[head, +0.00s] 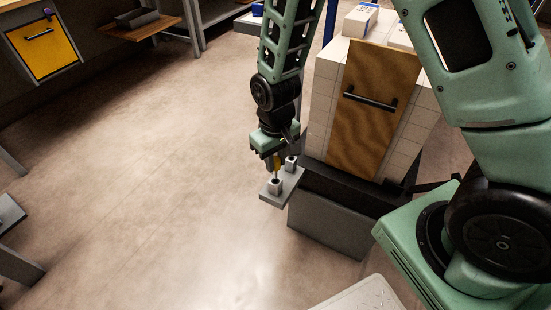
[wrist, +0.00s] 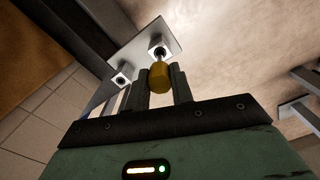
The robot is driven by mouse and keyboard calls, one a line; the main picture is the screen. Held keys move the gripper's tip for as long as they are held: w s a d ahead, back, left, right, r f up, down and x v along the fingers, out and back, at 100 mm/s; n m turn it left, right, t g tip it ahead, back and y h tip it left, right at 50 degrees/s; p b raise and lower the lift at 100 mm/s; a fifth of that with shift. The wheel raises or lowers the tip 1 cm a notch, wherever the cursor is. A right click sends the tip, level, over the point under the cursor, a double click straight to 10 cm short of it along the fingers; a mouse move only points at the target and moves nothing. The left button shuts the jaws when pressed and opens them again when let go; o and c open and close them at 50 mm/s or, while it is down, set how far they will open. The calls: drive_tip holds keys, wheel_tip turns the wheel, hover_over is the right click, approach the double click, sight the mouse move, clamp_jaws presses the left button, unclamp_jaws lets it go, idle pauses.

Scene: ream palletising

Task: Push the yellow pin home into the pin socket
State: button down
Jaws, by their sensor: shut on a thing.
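The yellow pin (wrist: 160,79) sits between the two dark fingers of my gripper (wrist: 161,86), which is shut on it. In the head view my gripper (head: 273,156) points down, and the pin (head: 277,164) shows below it. The pin's thin shaft points at a pale square socket block (head: 275,186) on a small grey plate (head: 287,184); the block also shows in the wrist view (wrist: 157,43). The shaft's end meets the block's opening in both views. I cannot tell how deep it is. The yellow head stands clear above the block.
A second socket block (head: 291,162) stands on the same plate, close beside my gripper. A stack of white reams (head: 320,103) with a brown handled panel (head: 368,125) rises right behind it, on a dark-topped grey base (head: 325,225).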

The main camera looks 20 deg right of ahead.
sight(276, 159)
drive_tip(key=shift+r, duration=0.1)
wheel_tip(276, 159, up, 4)
drive_tip(key=p, duration=0.4)
idle(0.4)
